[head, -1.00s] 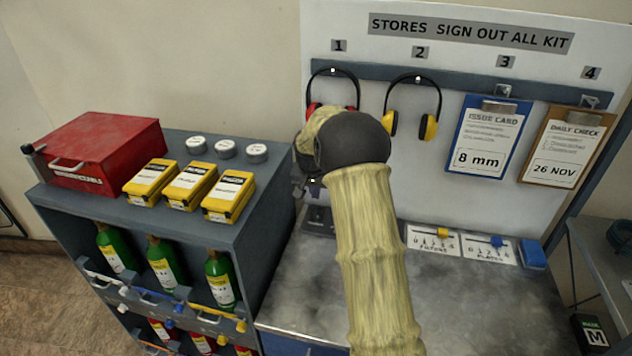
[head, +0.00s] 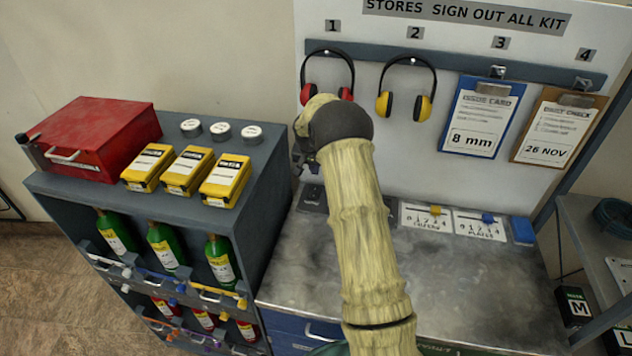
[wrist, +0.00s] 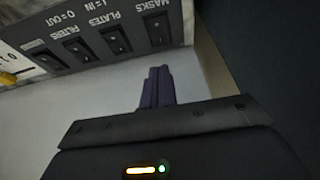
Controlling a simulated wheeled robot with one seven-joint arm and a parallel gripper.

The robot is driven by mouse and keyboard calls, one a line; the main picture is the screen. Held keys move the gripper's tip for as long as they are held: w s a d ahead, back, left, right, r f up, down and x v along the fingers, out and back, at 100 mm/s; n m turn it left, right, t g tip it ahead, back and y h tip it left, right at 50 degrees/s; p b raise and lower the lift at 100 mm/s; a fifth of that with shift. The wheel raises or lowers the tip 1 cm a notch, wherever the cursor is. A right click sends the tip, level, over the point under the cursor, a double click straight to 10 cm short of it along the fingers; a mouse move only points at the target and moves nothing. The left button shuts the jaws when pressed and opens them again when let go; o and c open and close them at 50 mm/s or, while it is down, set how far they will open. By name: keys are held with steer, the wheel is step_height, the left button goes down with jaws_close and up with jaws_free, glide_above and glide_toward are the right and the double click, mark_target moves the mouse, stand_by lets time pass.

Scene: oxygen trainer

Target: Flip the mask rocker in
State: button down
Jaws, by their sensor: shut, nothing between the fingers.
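The mask rocker (wrist: 157,30) is a black switch at the right end of a row on a dark panel, under the upside-down word MASKS in the wrist view. Whether it is tipped in or out I cannot tell. My gripper (wrist: 157,76) has its purple fingers together and empty, apart from the rocker and below it in the wrist view. In the head view, part of the switch panel (head: 313,198) shows at the back left of the bench; my arm hides much of the gripper and the rockers.
Other rockers (wrist: 117,40) sit beside the mask rocker. A cabinet (head: 255,170) with yellow boxes (head: 186,170) and a red case (head: 95,138) stands left. Ear defenders (head: 327,72) and clipboards (head: 482,117) hang behind. The bench top (head: 470,285) is mostly clear at the right.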

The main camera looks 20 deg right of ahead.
mark_target(316, 189)
steer(key=p+x, duration=0.3)
steer(key=x, duration=0.4)
steer(key=shift+s+a+f, duration=0.1)
steer(key=shift+a+f, duration=0.05)
steer(key=shift+f, duration=0.9)
steer(key=shift+f, duration=0.1)
steer(key=shift+f+b, duration=0.2)
steer(key=shift+b, duration=0.25)
steer(key=shift+r, duration=0.15)
